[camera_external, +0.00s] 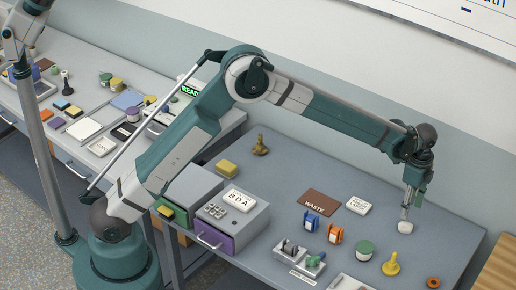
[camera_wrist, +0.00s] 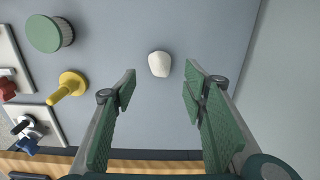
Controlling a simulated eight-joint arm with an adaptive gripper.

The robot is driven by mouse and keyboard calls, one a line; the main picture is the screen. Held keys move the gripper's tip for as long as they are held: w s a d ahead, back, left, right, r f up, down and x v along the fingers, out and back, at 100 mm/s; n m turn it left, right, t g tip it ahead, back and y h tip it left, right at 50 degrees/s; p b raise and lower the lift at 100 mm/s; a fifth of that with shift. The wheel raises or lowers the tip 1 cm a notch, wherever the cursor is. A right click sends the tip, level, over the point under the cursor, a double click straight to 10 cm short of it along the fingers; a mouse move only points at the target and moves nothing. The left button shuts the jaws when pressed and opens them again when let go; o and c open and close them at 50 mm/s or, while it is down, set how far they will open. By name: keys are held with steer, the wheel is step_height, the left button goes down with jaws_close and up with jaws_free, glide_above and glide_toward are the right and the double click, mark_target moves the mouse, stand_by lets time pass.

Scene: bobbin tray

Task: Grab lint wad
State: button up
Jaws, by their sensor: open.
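The lint wad looks like a small off-white lump. It lies on the grey table in the wrist view (camera_wrist: 159,64), ahead of the fingertips and between their lines. In the external view the lint wad (camera_external: 405,227) is at the right part of the table, just below my gripper (camera_external: 408,212). My gripper (camera_wrist: 160,88) is open, with its two green padded fingers apart and nothing between them. In the external view the fingertips appear close above the wad; whether they touch it I cannot tell.
A yellow spool-like piece (camera_external: 391,265) and a green-lidded jar (camera_external: 364,250) stand left of the wad. A brown WASTE mat (camera_external: 319,203) and a white labelled block (camera_external: 357,205) lie further left. An orange ring (camera_external: 433,283) is near the front. Table right of the wad is clear.

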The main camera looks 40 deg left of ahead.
mark_target(406, 224)
steer(key=shift+d+f, duration=0.2)
steer(key=shift+f, duration=1.25)
steer(key=shift+f, duration=2.6)
steer(key=c, duration=0.7)
steer(key=shift+c, duration=0.2)
